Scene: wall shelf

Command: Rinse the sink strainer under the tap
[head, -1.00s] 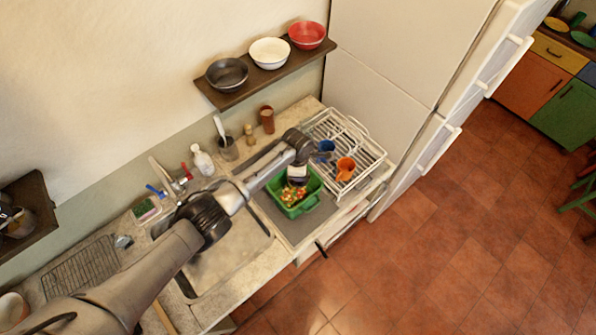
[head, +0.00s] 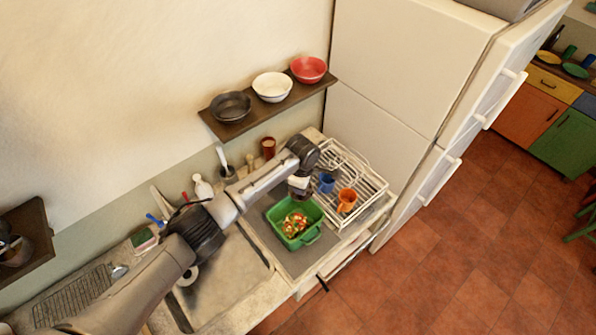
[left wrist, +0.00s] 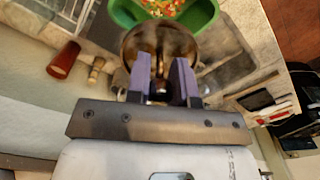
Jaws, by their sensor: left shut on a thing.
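My left gripper (left wrist: 161,85) has its purple fingers shut on the sink strainer (left wrist: 160,40), a round brownish metal piece. In the head view the left gripper (head: 300,186) is over the back edge of a green tub (head: 313,238), with the strainer hardly distinguishable there. The tub holds red, yellow and green scraps and also shows in the left wrist view (left wrist: 124,12). The sink (head: 225,282) lies left of the tub, with a round drain area near its left side. The tap (head: 160,202), with red and blue handles, is behind my arm and partly hidden. My right gripper is not in view.
A white dish rack (head: 365,182) with a blue cup (head: 327,182) and an orange cup (head: 347,200) stands right of the tub. A wall shelf (head: 235,125) with bowls overhangs the counter. A soap bottle (head: 203,188) stands behind the sink.

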